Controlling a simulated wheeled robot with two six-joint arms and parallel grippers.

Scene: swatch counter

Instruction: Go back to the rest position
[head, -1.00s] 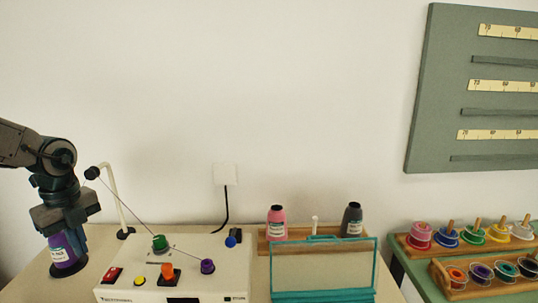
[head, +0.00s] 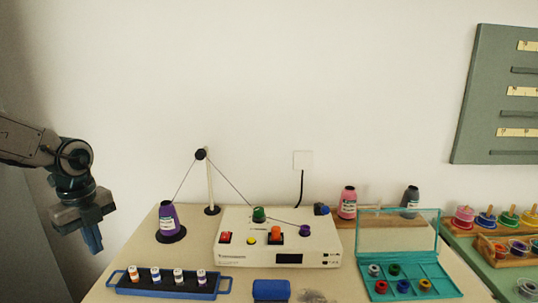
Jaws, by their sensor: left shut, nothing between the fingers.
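My left gripper (head: 95,243) hangs at the left of the head view, past the left edge of the counter (head: 140,248). Its fingers point down and are shut with nothing between them. It is apart from the purple thread cone (head: 168,219), which stands upright on a black base to its right. A thread runs from the cone up over a black guide and down toward the white machine. My right gripper is not in view.
The white winding machine (head: 230,257) fills the counter's middle. A blue tray (head: 123,286) with several small bobbins lies in front. An open teal case (head: 445,287), pink (head: 348,203) and grey (head: 410,202) cones, and a spool rack stand to the right. Space around my left gripper is clear.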

